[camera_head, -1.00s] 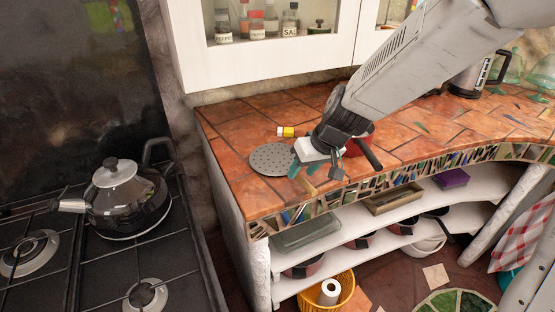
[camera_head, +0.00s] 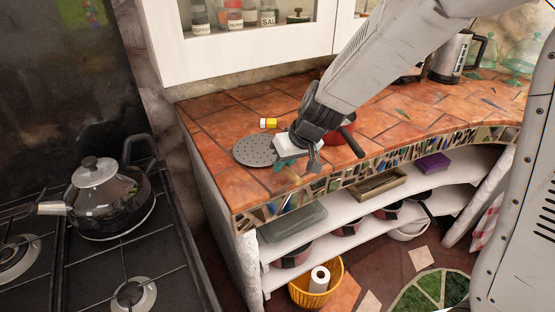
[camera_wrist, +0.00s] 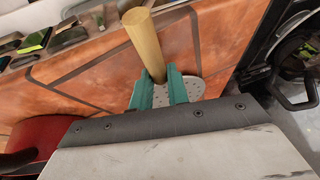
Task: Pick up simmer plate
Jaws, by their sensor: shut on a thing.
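The simmer plate (camera_head: 252,150) is a round grey disc with many small holes and a pale wooden handle. It is at the left part of the tiled counter (camera_head: 222,120), and I cannot tell whether it touches the tiles. My gripper (camera_head: 290,167) is at the plate's right side. In the wrist view, the green fingers of my gripper (camera_wrist: 159,92) are shut on the simmer plate at its wooden handle (camera_wrist: 143,38). Part of the perforated disc (camera_wrist: 195,88) shows beyond the fingers; the rest is hidden.
A small yellow-and-white jar (camera_head: 268,123) lies just behind the plate. A red pot (camera_head: 341,127) stands close behind my gripper. The stove with a kettle (camera_head: 102,200) is to the left. Wall cabinets (camera_head: 240,45) hang above the counter.

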